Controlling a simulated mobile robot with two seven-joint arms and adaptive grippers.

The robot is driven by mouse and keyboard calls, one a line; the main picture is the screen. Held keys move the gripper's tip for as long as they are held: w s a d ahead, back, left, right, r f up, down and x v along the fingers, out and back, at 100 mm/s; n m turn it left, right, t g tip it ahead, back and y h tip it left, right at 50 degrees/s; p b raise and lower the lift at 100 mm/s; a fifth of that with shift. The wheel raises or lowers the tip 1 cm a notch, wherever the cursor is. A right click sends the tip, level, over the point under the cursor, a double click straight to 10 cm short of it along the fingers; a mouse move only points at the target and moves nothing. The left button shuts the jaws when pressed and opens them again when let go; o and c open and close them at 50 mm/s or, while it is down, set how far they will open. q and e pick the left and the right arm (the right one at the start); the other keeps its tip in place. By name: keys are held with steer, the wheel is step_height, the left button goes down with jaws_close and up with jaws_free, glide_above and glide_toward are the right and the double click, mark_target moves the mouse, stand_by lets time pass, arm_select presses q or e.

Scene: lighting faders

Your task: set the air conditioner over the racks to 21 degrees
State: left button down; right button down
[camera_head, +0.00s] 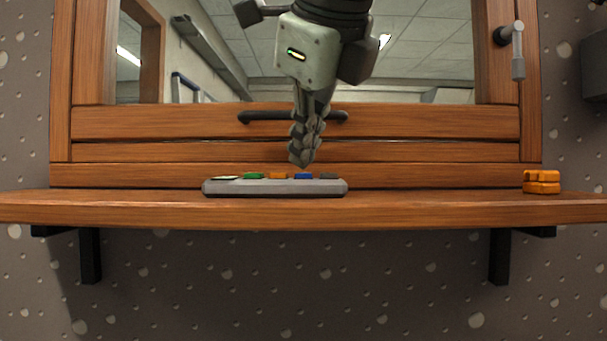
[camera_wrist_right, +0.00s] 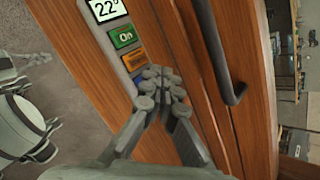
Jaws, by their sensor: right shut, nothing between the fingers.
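A grey control panel (camera_head: 270,189) lies on the wooden shelf below the window. It has a small display (camera_wrist_right: 108,9) that reads 22° in the right wrist view. In the right wrist view the fingers (camera_wrist_right: 160,80) hide part of the panel's far end. My left gripper is not in view.
The wooden shelf (camera_head: 130,208) runs across the picture, mostly clear. An orange block-like object (camera_head: 541,182) sits on it at the right. Behind is a wood-framed window with a dark bar handle (camera_head: 262,116) and a grey latch handle (camera_head: 517,55) at the upper right.

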steer(key=shift+f+b, duration=0.35)
steer(key=shift+b, duration=0.05)
stand_by(0.4)
steer(key=shift+r, duration=0.1)
steer(key=shift+r+p, duration=0.5)
steer(key=shift+r, duration=0.15)
steer(key=shift+r, duration=0.1)
step_height(320, 180, up, 5)
steer(key=p, duration=0.3)
steer(key=shift+p, duration=0.4)
stand_by(0.3)
